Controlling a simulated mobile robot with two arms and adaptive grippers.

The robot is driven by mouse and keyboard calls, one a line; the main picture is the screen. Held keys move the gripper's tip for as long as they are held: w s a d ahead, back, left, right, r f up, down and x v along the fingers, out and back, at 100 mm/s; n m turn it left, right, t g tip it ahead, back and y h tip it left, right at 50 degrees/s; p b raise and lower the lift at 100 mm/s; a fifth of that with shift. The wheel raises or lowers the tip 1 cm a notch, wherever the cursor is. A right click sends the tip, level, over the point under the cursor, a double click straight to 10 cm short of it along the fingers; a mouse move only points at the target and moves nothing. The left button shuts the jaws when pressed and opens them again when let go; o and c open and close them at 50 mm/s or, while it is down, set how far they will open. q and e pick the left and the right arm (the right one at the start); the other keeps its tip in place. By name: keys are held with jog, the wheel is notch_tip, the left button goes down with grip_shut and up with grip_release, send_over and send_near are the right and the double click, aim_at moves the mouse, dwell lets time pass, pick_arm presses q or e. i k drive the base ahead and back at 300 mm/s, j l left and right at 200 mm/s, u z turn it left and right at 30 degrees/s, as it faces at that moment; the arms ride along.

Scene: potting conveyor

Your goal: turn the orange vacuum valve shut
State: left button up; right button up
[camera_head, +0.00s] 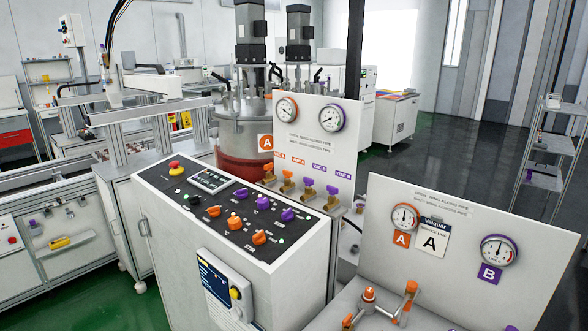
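Orange valve handles show in two places in the head view. On the gauge panel behind the control console, a left orange handle (269,172) and a second orange handle (287,183) sit on brass valves, under small orange labels too small to read surely. At the lower right, an orange lever valve (411,289) stands on pipework beside an orange-capped fitting (369,294), with a low orange handle (347,321) to its left. I cannot tell which of these is the vacuum valve, or whether any is open or shut. Neither of my grippers is in view.
Purple valve handles (309,190) stand right of the rear orange ones. The control console (230,215) with orange and purple knobs stands at centre. A white gauge panel (465,265) rises behind the lower-right valves. Open dark floor (450,150) lies at the back right.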

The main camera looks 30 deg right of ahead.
aim_at(267, 167)
jog(key=i+z, duration=0.15)
jog(key=z, duration=0.35)
jog(key=i+j+z, duration=0.1)
jog(key=z, duration=0.4)
jog(key=j+z, duration=0.15)
jog(key=j, duration=0.2)
jog(key=k+j+z, duration=0.15)
jog(key=j, duration=0.15)
